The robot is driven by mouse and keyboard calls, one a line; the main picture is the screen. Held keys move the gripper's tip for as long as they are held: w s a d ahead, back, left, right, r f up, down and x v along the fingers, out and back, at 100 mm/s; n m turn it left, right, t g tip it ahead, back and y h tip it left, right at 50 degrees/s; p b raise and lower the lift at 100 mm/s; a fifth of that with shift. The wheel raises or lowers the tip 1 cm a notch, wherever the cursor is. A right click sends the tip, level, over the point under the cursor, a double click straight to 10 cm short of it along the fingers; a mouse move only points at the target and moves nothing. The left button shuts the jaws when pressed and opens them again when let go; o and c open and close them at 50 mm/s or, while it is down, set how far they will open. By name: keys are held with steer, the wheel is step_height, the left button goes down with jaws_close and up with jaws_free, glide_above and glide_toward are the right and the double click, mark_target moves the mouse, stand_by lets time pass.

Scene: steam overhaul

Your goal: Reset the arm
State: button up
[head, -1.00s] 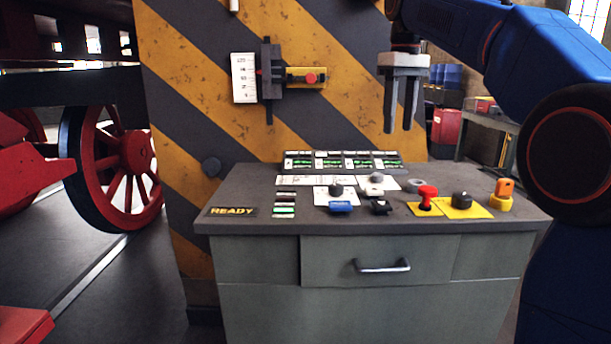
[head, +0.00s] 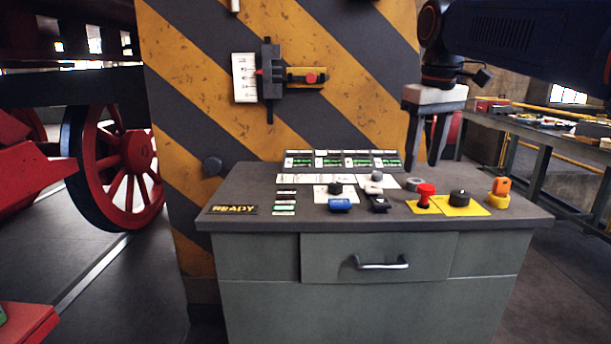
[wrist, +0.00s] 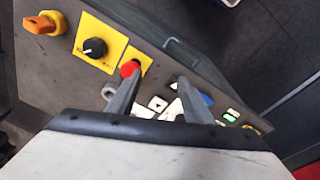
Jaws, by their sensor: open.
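My gripper (head: 427,163) is open and empty. In the head view it hangs above the right back part of the grey control desk (head: 300,230), fingers pointing down. In the wrist view the two fingers (wrist: 160,95) are spread over the desk's controls, with a clear gap between them. The red mushroom button (wrist: 130,68) shows close beside one finger there; it also shows in the head view (head: 426,191). My arm reaches in from the upper right.
The desk carries a black knob (head: 460,198) on a yellow plate, an orange switch (head: 501,186), a blue control (head: 340,205) and a READY plate (head: 233,210). A striped pillar (head: 200,110) rises behind. A workbench (head: 540,130) stands right; a red wheel (head: 118,160) is left.

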steer(key=s+d+f+m+t, duration=0.1)
steer(key=s+d+f+m, duration=0.1)
steer(key=s+f, duration=1)
steer(key=s+d+f+m+t, duration=0.2)
steer(key=s+f, duration=1)
steer(key=f, duration=0.5)
steer(key=shift+f+m, duration=0.35)
steer(key=shift+m, duration=0.05)
